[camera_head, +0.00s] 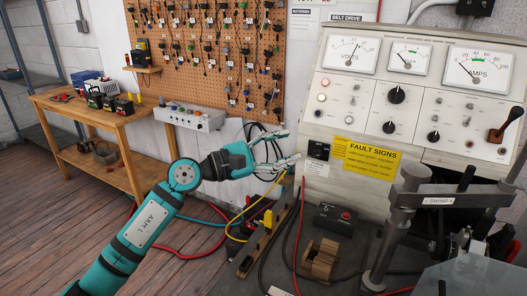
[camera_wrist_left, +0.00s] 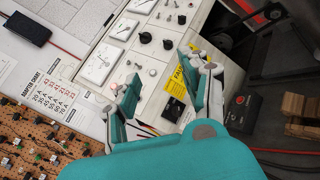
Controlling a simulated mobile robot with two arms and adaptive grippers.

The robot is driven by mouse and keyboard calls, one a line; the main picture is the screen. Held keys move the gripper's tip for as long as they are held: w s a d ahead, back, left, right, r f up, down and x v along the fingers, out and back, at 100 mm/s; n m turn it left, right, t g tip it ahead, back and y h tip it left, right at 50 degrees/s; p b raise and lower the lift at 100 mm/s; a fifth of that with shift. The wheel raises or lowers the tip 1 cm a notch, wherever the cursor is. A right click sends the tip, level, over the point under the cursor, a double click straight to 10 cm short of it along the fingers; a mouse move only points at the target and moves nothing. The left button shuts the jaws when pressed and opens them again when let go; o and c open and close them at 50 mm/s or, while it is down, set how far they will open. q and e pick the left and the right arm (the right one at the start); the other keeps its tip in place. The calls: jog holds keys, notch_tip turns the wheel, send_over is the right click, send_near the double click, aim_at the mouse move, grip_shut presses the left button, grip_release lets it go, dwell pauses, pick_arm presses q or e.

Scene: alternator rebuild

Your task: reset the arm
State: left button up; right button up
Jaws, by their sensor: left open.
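My left arm (camera_head: 140,235), teal and labelled "ARM L", reaches in from the lower left in the head view. Its gripper (camera_head: 291,146) is open and empty, held in the air in front of the wall and the left edge of the test bench panel (camera_head: 312,110). In the left wrist view the two fingers of the gripper (camera_wrist_left: 165,88) stand apart with nothing between them, and the panel with its dials shows beyond. My right gripper is not in view.
A wooden workbench (camera_head: 88,107) with batteries stands at the left. A pegboard (camera_head: 205,50) hung with connectors is behind. A steel fixture (camera_head: 410,205) stands at the right. A wooden block (camera_head: 319,259), a red-button box (camera_head: 335,218) and loose cables lie on the dark bench top.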

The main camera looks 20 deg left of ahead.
pick_arm(q)
jog(key=shift+s+a, duration=0.1)
jog(key=shift+s, duration=0.1)
jog(key=shift+w, duration=0.1)
